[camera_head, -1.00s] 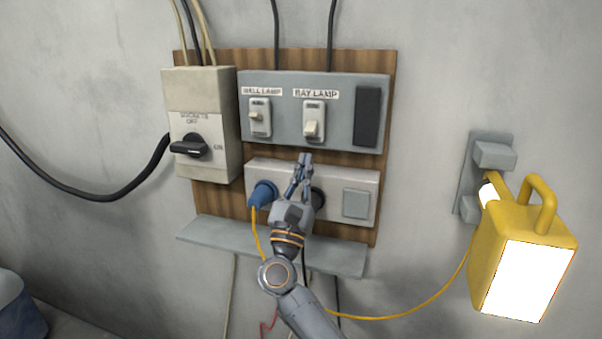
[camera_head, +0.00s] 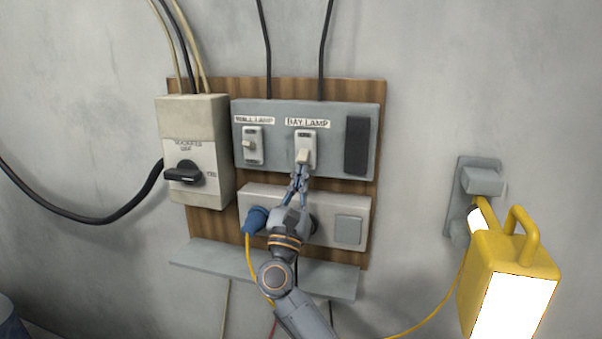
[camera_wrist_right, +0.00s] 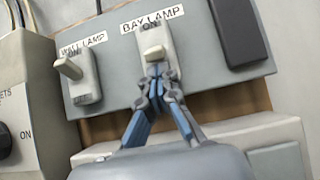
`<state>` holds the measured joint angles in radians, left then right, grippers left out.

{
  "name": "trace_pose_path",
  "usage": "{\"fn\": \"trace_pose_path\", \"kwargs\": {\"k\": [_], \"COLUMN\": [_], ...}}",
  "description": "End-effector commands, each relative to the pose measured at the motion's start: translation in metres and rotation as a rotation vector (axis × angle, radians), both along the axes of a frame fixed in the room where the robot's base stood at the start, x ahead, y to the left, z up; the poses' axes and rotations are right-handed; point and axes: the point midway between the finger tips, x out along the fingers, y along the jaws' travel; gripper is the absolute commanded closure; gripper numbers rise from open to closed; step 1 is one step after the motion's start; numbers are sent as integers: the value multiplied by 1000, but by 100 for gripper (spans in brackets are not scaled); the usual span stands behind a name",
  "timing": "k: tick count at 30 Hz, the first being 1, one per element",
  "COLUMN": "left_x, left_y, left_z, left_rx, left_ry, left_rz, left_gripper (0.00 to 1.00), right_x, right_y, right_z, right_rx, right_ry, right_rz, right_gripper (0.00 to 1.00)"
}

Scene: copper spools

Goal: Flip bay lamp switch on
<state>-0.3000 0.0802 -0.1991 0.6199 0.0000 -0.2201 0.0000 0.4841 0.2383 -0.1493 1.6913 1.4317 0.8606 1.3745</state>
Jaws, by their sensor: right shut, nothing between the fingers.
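The bay lamp switch (camera_head: 305,147) is a pale plate with a cream toggle, under the BAY LAMP label on the grey upper panel (camera_head: 276,163). Its toggle points down, away from the ON mark at the top of the plate. My right gripper (camera_head: 302,170) is shut and empty, its fingertips just under the toggle. In the right wrist view, the tips of the gripper (camera_wrist_right: 158,70) are right below the toggle (camera_wrist_right: 154,53), touching it or very close; I cannot tell which. The plate's lower part is hidden by the fingers. My left gripper is out of view.
The wall lamp switch (camera_head: 252,145) is left of it, its toggle higher. A sockets box with black rotary handle (camera_head: 185,174) stands further left. Below are a socket box with a blue plug (camera_head: 256,219) and a shelf (camera_head: 330,280). A lit yellow lamp (camera_head: 545,258) hangs at right.

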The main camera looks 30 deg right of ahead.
Motion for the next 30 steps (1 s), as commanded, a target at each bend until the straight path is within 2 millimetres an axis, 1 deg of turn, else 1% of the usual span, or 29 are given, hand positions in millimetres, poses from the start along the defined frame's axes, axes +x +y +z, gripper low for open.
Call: {"fn": "trace_pose_path", "kwargs": {"k": [1,8,30], "left_x": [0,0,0], "left_y": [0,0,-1], "left_z": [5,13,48], "left_rx": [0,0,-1], "left_ry": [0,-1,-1], "left_rz": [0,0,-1], "left_gripper": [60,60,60], "right_x": [0,-1,-6], "right_y": [1,2,7], "right_z": [3,4,12], "right_rx": [8,31,163], "right_ry": [6,27,134], "right_rz": [1,0,2], "right_gripper": [100,100,100]}}
